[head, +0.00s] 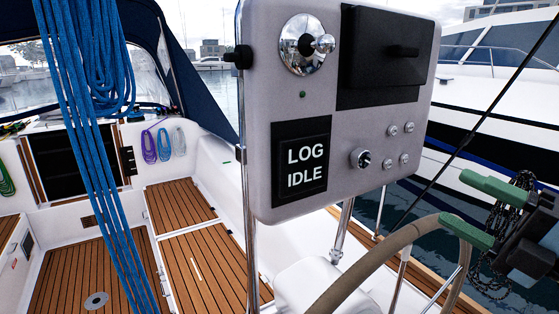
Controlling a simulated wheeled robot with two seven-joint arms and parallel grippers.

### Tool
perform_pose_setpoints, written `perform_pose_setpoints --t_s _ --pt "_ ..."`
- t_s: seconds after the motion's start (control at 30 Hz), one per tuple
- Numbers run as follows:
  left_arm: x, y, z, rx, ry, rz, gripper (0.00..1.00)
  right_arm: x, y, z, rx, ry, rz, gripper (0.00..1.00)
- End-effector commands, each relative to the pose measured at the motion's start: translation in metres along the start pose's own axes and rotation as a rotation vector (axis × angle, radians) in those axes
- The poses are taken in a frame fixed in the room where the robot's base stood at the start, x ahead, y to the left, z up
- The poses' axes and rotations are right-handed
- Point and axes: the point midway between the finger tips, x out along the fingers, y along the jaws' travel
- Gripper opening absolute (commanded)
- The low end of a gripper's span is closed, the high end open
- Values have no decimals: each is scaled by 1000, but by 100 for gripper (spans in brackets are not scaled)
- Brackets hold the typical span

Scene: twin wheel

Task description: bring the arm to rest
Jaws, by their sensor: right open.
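My right gripper (481,210) is at the right edge, with green fingertips and a dark body. Its two fingers are apart with a gap between them. The lower finger overlaps the top of the steering wheel's tan rim (375,263) in the picture; I cannot tell if it touches. The upper finger is above the rim. My left gripper is not in view.
A grey instrument pod (345,110) with a "LOG IDLE" display (301,163), knobs and a dark cover stands on a steel post at centre. Blue ropes (100,150) hang at left. A dark rope coil (512,215) is by the right gripper. Teak deck (190,255) lies below.

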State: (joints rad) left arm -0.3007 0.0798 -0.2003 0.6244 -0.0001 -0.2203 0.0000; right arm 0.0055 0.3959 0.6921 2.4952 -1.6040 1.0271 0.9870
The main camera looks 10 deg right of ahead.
Motion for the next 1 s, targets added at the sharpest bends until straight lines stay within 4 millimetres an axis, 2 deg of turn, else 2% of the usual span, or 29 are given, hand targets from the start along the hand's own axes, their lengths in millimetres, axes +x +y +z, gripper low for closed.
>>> perform_pose_setpoints --t_s 0.03,0.1,0.17,0.33,0.47,0.57,0.67,0.77,0.87,0.9,0.97,1.0 --pt "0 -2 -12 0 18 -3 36 2 4 -4 21 7 49 63" --pt "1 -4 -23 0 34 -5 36 4 12 -9 53 12 132 63" --pt "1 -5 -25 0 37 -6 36 6 19 -11 92 8 210 63" --pt "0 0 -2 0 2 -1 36 0 33 -3 288 -88 469 63" --pt "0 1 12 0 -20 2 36 -10 20 19 492 -259 608 63" --pt "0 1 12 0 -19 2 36 -20 -9 37 667 -432 649 63" --pt "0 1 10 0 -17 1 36 -29 -54 48 848 -629 625 63" --pt "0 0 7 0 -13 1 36 -40 -113 45 1024 -837 527 63" --pt "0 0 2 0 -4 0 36 -52 -177 24 1190 -1037 357 63" --pt "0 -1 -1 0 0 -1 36 -57 -202 10 1253 -1113 268 63" --pt "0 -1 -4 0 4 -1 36 -67 -238 -17 1337 -1214 116 63" --pt "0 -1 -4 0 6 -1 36 -73 -259 -36 1384 -1270 12 63"
